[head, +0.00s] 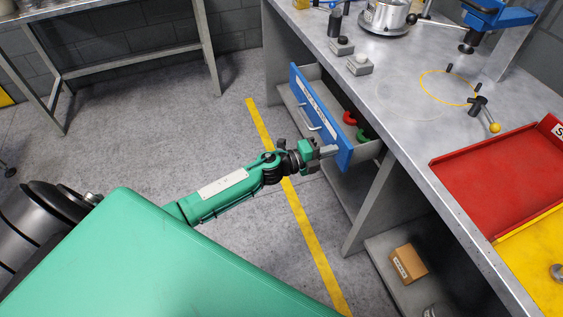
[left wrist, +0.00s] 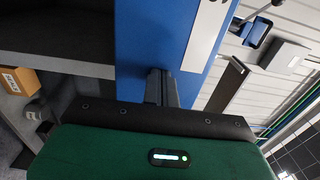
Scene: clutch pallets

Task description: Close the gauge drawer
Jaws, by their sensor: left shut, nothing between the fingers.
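The gauge drawer (head: 318,112) has a blue front with a white label strip and a pale bar handle (head: 309,119). It stands pulled out from under the grey workbench. Red and green items lie inside it. My left gripper (head: 331,151) is shut and empty, with its fingertips at the near end of the blue front, below and to the right of the handle. In the left wrist view the shut fingers (left wrist: 161,88) point at the blue front (left wrist: 150,30); whether they touch it I cannot tell. My right gripper is not in view.
The workbench top (head: 400,85) carries small grey blocks, a round metal device, a red tray (head: 505,180) and a yellow tray (head: 540,260). A cardboard box (head: 409,263) sits on the lower shelf. Open floor with a yellow line (head: 305,232) lies left of the drawer.

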